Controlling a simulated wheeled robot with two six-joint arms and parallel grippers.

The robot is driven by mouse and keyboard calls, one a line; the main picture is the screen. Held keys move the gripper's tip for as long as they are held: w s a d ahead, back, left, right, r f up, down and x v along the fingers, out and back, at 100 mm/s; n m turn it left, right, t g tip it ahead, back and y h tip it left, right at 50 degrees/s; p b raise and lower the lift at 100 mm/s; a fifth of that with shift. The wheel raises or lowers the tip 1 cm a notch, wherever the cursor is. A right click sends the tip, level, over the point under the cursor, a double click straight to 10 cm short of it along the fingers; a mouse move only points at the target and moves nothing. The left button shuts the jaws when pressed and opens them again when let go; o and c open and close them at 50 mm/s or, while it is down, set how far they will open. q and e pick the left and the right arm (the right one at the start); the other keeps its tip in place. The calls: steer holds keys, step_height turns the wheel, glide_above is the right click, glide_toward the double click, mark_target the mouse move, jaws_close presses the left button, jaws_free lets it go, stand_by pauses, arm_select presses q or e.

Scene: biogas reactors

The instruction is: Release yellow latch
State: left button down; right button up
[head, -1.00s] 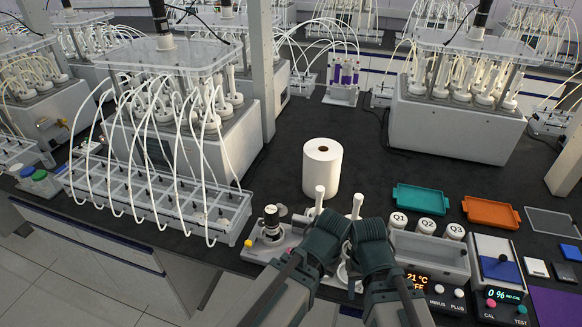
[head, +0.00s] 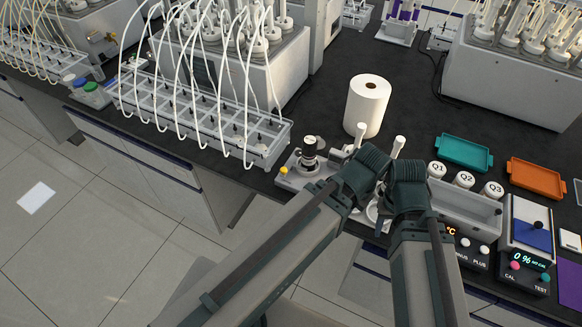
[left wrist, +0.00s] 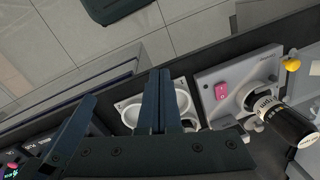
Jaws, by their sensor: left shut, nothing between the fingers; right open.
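A small yellow part (head: 284,170), which looks like the latch, sits at the left corner of a grey device plate (head: 296,180) at the bench's front edge. It also shows in the left wrist view (left wrist: 292,65), beside a black cylinder (left wrist: 278,115) and a pink switch (left wrist: 221,91). My left gripper (left wrist: 160,85) is shut and empty, over white round dishes (left wrist: 140,110) and apart from the yellow part. In the head view it is right of the black cylinder (head: 309,150). My right gripper (head: 408,190) is close beside it, open, with its fingertips mostly hidden.
A white paper roll (head: 367,105) stands behind the grippers. White-capped jars (head: 463,179), teal (head: 463,152) and orange (head: 537,178) trays and a control panel lie right. A tubed rack (head: 200,115) stands left of the device. Open floor shows front left.

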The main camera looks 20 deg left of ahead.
arm_select(q)
steer(key=w+a+m+y, duration=0.2)
steer(key=w+a+m, duration=0.2)
steer(key=w+a, duration=0.6)
steer(key=r+m+y, duration=0.1)
steer(key=m, duration=0.2)
steer(key=w+r+m+y, duration=0.1)
steer(key=r+m+y, duration=0.1)
steer(key=m, duration=0.1)
steer(key=w+d+r+m+y, duration=0.1)
steer(key=m, duration=0.1)
steer(key=shift+r+m+g+y+b, duration=0.2)
steer(key=shift+m+g+y+b, duration=0.15)
steer(key=shift+m+g+y, duration=0.05)
steer(key=b, duration=0.8)
glide_toward(285, 174)
steer(key=f, duration=0.3)
steer(key=shift+d+f, duration=0.35)
steer(key=shift+f, duration=0.05)
steer(key=shift+a+r, duration=0.15)
steer(key=shift+a, duration=0.95)
steer(key=shift+s+a, duration=0.15)
steer(key=shift+a, duration=0.6)
